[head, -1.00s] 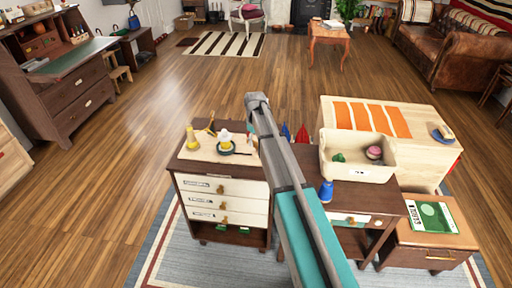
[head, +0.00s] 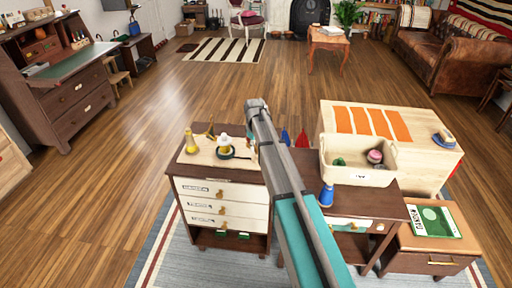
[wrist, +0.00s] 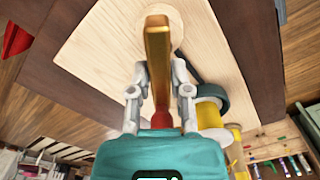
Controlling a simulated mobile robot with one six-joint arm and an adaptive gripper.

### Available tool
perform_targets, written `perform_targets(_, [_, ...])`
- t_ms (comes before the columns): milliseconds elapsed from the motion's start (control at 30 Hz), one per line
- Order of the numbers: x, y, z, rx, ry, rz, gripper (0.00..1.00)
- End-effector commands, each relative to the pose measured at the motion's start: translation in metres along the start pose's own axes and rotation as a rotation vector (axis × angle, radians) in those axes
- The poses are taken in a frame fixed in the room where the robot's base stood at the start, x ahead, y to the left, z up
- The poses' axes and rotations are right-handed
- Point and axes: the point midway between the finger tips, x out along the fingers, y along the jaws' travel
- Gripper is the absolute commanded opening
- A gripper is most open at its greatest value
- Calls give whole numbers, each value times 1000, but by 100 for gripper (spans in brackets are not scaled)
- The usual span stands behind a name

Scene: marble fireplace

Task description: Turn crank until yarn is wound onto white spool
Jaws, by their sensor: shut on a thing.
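In the wrist view my gripper (wrist: 160,72) is shut on the crank (wrist: 158,38), a brass bar with a red lower part between the two fingers. The bar stands over a pale wooden board (wrist: 95,50). To its right are a dark wheel (wrist: 213,92) and a spool with white flanges and yellow between them (wrist: 208,113).
A drawer cabinet (head: 222,190) carries the board. To the right, a desk (head: 385,205) holds a blue spool (head: 327,195), red and blue cones (head: 302,138) and a cream bin (head: 365,178). Open wooden floor lies behind.

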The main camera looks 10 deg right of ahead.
Motion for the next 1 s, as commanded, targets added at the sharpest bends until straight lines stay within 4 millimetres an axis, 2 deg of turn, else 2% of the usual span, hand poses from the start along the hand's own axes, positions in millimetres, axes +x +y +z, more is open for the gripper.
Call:
perform_targets(133, [0,-1,0,0,0,-2,0])
perform_targets(167, [0,4,4,1,0,-2,0])
perform_targets(567, [0,-1,-1,62,-2,0,0])
perform_targets(1000, [0,4,-1,373,1,-2,0])
